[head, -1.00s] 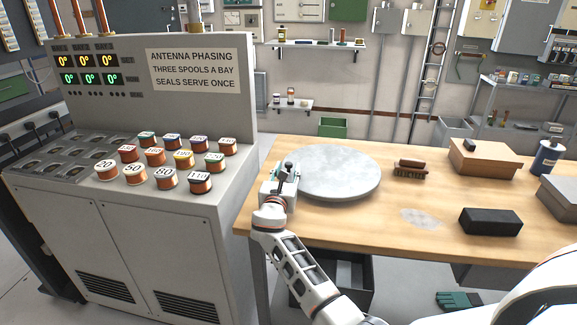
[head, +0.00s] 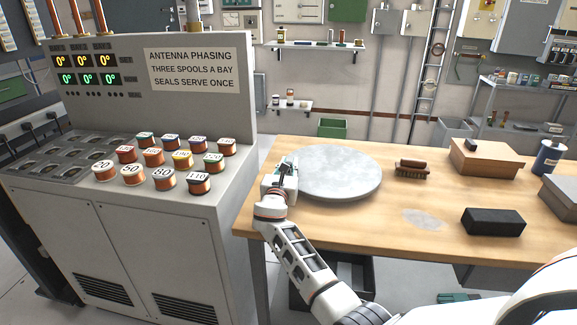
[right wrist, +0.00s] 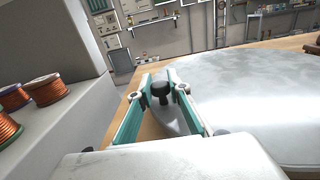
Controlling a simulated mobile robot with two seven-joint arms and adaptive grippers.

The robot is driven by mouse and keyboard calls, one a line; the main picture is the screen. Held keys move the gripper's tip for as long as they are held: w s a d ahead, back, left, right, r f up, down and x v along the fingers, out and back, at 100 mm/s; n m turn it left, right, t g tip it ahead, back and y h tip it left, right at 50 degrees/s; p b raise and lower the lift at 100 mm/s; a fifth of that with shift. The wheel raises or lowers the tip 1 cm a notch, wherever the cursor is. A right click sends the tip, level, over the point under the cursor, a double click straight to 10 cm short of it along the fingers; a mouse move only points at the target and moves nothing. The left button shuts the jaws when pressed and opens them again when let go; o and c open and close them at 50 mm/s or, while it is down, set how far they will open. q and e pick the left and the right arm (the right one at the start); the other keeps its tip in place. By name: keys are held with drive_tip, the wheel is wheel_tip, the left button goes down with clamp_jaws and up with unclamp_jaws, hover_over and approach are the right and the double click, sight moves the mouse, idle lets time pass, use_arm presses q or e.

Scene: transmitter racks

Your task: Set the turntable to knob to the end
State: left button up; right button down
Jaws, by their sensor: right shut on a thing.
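The turntable is a round grey disc (head: 335,172) lying on the wooden table near its left end. Its rim also shows in the right wrist view (right wrist: 250,105). A small dark knob (right wrist: 159,91) stands at the near-left edge of the disc. My right gripper (head: 286,164) is at that edge. In the right wrist view its teal-sided fingers (right wrist: 161,93) are shut on the knob, one on each side. The hand hides most of the knob in the head view. My left gripper is not in view.
The antenna phasing console (head: 150,110) with several copper spools (head: 162,181) stands close on the left. The table front is mostly clear.

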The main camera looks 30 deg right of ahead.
sight(288, 160)
drive_tip(key=shift+w+d+f+m+g+h+b, duration=0.2)
drive_tip(key=shift+w+f+m+g+h+b, duration=0.3)
drive_tip(key=shift+b, duration=0.35)
drive_tip(key=shift+w+d+m+g+h+b, duration=0.2)
drive_tip(key=shift+w+m+g+h+b, duration=0.3)
drive_tip(key=shift+b, duration=0.35)
drive_tip(key=shift+w+d+h+b, duration=0.15)
drive_tip(key=shift+w+h+b, duration=0.15)
drive_tip(key=shift+w+b, duration=0.05)
drive_tip(key=shift+w+d+r+m+g+h+b, duration=0.15)
drive_tip(key=shift+w+m+g+h+b, duration=0.2)
drive_tip(key=shift+g+b, duration=0.2)
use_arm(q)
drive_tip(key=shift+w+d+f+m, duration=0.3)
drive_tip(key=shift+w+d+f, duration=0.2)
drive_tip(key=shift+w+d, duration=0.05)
use_arm(e)
drive_tip(key=shift+r, duration=0.4)
drive_tip(key=c, duration=1.9)
unclamp_jaws()
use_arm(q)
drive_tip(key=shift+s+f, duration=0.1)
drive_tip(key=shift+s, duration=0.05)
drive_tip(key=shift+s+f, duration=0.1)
